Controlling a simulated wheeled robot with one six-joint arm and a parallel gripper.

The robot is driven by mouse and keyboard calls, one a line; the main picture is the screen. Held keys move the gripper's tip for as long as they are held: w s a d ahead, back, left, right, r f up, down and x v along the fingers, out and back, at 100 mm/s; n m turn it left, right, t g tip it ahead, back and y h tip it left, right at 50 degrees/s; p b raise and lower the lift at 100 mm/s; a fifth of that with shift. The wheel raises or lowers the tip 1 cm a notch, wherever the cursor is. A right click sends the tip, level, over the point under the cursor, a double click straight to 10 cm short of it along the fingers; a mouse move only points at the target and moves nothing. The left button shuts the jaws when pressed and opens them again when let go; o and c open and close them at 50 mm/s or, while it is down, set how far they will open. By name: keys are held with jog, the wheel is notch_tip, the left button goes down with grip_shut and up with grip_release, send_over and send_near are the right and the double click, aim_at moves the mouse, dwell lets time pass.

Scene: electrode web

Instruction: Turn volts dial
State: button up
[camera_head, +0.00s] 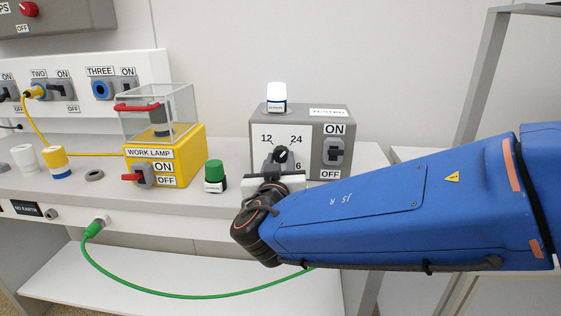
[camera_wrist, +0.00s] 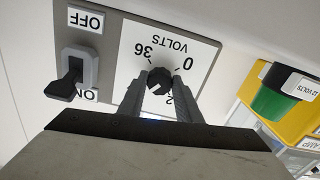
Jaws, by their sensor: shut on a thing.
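The volts dial (camera_wrist: 159,82) is a black knob on the white scale plate of a grey box (camera_head: 318,115). It also shows in the head view (camera_head: 283,153), partly behind my gripper (camera_head: 275,160). In the wrist view, which is upside down, the two grey fingers of my gripper (camera_wrist: 161,88) reach the panel and are shut on the dial, one on each side. The marks 0 and 36 show there, with another number partly covered; 12 and 24 show in the head view. I cannot tell which mark the dial points to.
A black ON/OFF switch (camera_head: 335,152) sits right of the dial. A white lamp (camera_head: 276,96) glows on top of the box. Left are a green-capped piece (camera_head: 215,175) and the yellow work lamp box (camera_head: 185,140). A green cable (camera_head: 170,295) hangs below the bench edge.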

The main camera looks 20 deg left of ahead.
jog(key=shift+f+m, duration=0.15)
jog(key=shift+m, duration=0.45)
jog(key=o, duration=1)
jog(key=shift+o, duration=0.2)
jog(key=shift+s, duration=0.1)
jog(key=v, duration=1.7)
jog(key=shift+d, duration=0.15)
jog(key=shift+s, duration=0.15)
